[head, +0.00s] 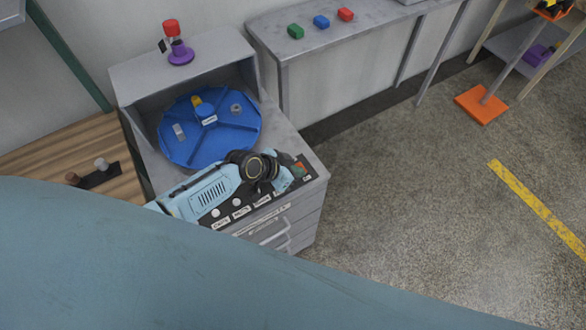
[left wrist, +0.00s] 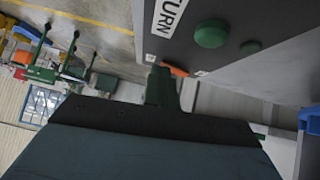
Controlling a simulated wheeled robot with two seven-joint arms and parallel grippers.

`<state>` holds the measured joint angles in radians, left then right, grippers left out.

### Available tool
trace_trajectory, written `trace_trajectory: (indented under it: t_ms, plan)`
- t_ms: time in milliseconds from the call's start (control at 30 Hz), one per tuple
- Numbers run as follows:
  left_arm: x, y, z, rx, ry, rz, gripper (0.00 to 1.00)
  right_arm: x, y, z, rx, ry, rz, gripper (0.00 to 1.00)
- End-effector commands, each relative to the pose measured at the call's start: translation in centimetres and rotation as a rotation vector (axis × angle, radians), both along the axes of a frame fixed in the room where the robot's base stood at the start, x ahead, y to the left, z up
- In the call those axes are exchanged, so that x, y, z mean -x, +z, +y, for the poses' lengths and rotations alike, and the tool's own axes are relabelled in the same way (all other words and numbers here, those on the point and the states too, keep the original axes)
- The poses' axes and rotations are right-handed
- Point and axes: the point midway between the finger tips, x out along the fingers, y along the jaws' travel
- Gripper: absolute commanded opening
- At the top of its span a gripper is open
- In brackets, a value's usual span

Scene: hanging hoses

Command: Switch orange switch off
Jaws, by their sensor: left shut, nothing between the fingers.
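The orange switch (left wrist: 176,70) shows in the left wrist view as a small orange piece at the edge of the dark panel, partly hidden by my fingers. Whether it is on or off cannot be told. My left gripper (left wrist: 162,84) is shut and empty, its dark green fingers close beside the switch; whether they touch it is unclear. In the head view, my light blue left arm lies over the labelled control panel (head: 237,214), and its hand covers the panel's right end. A small orange patch (head: 303,173) shows there. My right gripper is out of view.
A green knob (left wrist: 212,33) is on the panel near the switch. A blue round divided tray (head: 178,148) stands in the grey cabinet behind my arm. A red and purple object (head: 180,52) is on the cabinet top. Free floor lies to the right.

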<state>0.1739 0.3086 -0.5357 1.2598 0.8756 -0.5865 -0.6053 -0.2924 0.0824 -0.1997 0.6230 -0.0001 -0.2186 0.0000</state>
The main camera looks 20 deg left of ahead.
Motion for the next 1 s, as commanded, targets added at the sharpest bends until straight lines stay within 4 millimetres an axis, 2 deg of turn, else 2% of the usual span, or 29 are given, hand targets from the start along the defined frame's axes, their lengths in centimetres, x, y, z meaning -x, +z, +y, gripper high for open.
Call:
trace_trajectory:
  t_ms: [267, 733, 867, 1000]
  plan:
    - [-0.5, 0.2, 0.8, -0.001, 0.001, 0.002, 0.0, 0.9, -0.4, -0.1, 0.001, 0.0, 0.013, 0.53]
    - [-0.9, 0.6, 1.2, 0.002, 0.002, 0.002, 0.0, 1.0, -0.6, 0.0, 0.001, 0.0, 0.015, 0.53]
    - [-0.9, 1.1, 1.1, 0.002, 0.002, 0.002, 0.0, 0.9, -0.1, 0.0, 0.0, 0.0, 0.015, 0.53]
    - [-0.8, 2.7, 1.0, 0.001, 0.001, 0.001, 0.0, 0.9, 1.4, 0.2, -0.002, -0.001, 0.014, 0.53]
